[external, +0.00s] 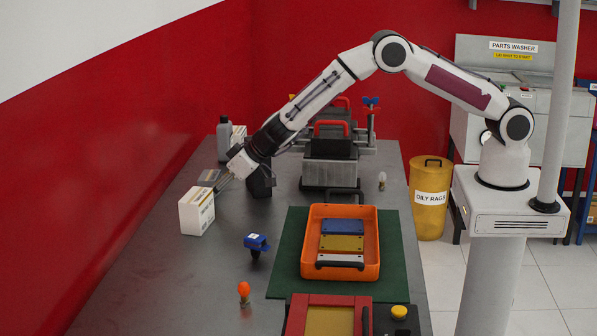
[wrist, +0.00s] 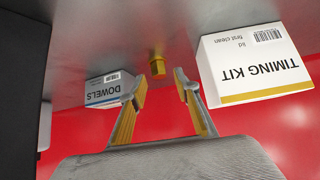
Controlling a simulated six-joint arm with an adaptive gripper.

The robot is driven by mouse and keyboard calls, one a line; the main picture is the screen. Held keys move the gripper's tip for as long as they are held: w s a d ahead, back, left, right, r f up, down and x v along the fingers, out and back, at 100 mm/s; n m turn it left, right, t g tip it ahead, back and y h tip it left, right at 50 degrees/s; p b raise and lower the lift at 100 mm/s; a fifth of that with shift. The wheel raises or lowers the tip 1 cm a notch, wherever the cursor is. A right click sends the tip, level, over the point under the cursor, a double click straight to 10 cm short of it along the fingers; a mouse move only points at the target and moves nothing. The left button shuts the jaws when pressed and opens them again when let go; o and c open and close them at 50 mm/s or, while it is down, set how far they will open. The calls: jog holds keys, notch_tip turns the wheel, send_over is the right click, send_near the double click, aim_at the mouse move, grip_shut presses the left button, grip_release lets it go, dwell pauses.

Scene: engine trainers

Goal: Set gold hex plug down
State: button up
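The gold hex plug (wrist: 157,66) is a small gold piece on the grey tabletop in the wrist view. It lies just beyond my fingertips, between their lines. My gripper (wrist: 159,82) is open, with a clear gap on both sides of the plug and no visible contact. In the external view my gripper (external: 219,187) reaches low over the left of the table, beside the white timing kit box (external: 197,212). I cannot make out the plug in that view.
The timing kit box (wrist: 255,65) is close right of my fingers in the wrist view, and a dowels box (wrist: 108,89) is close left. An orange tray (external: 313,268) on a green mat (external: 395,245) stands farther right. A blue-topped piece (external: 257,243) and orange-topped piece (external: 244,290) stand nearer the front.

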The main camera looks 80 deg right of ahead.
jog(key=v, duration=1.1)
dwell(0.3)
dwell(0.6)
jog(key=s+a+r+n+t+y, duration=0.1)
jog(key=s+r, duration=0.1)
jog(key=r, duration=0.5)
jog(key=s+a+r+y, duration=0.2)
jog(key=s+r, duration=0.1)
jog(key=r, duration=0.4)
jog(key=s+r+n+y, duration=0.2)
jog(key=s+r, duration=0.7)
jog(key=s, duration=0.3)
jog(key=s+d+f+g+h, duration=0.1)
jog(key=s+d, duration=0.2)
jog(key=s, duration=0.8)
jog(key=s+d+f+m+g+h, duration=0.1)
jog(key=s+d, duration=0.3)
jog(key=s, duration=0.7)
jog(key=s+d+f+g+h, duration=0.2)
jog(key=s+d, duration=0.2)
jog(key=s, duration=0.7)
jog(key=shift+d+f+m, duration=0.15)
jog(key=shift+d+m, duration=0.05)
jog(key=shift+m, duration=0.1)
